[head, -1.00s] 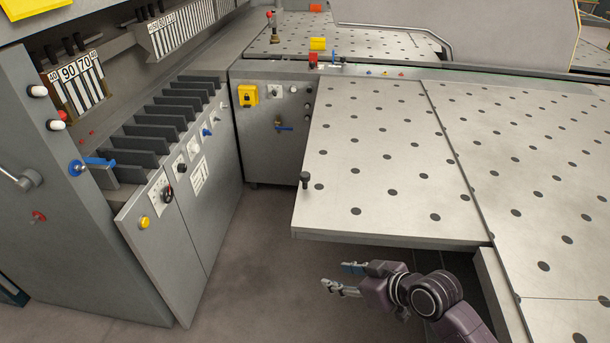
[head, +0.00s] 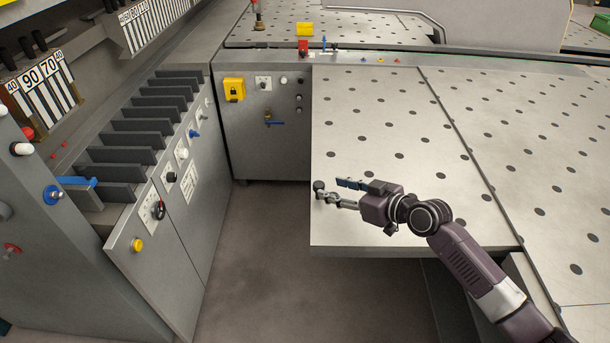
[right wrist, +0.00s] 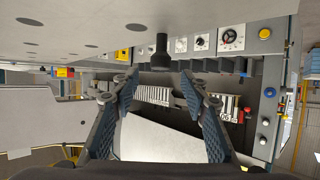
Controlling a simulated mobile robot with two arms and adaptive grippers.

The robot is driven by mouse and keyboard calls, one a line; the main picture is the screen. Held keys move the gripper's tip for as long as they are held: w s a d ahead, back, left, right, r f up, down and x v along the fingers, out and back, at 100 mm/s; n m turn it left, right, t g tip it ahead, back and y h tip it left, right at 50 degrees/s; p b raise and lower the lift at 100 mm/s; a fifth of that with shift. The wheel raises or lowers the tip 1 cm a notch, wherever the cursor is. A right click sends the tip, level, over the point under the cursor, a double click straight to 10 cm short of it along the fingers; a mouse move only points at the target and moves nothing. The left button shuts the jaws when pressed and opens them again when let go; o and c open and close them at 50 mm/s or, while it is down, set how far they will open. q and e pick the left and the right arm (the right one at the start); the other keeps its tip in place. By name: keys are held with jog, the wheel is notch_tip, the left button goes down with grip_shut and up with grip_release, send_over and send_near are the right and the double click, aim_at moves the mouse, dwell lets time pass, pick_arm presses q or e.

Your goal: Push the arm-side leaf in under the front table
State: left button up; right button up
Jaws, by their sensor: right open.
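The arm-side leaf (head: 365,120) is the pale dotted panel at the left of the front table (head: 500,110); a long seam runs between them. It sticks out to the left over the floor. A dark upright knob (head: 318,186) stands near the leaf's left edge; it also shows in the right wrist view (right wrist: 161,50), between and beyond the fingers. My right gripper (head: 338,191) is open and empty over the leaf, its fingertips pointing left at the knob. I cannot tell whether they touch it. My left gripper is not in view.
The grey machine cabinet (head: 160,255) with dark slotted plates, buttons and a gauge stands at left. A grey panel with a yellow switch box (head: 234,90) stands behind. Bare floor (head: 265,250) lies between cabinet and leaf.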

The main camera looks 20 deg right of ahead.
aim_at(321, 185)
jog(key=shift+w+a, duration=0.1)
jog(key=shift+w, duration=0.2)
jog(key=p+x, duration=0.1)
jog(key=x, duration=0.2)
jog(key=shift+w+a+f, duration=0.15)
jog(key=shift+w+a, duration=0.05)
jog(key=shift+w, duration=0.05)
jog(key=shift+p+x, duration=0.3)
jog(key=shift+x, duration=0.75)
jog(key=shift+w+a+f, duration=0.1)
jog(key=shift+f, duration=0.1)
jog(key=shift+c, duration=0.3)
jog(key=c, duration=0.5)
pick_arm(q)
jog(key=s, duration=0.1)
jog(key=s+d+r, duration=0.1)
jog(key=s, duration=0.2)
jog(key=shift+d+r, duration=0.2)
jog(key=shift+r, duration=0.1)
pick_arm(e)
grip_shut()
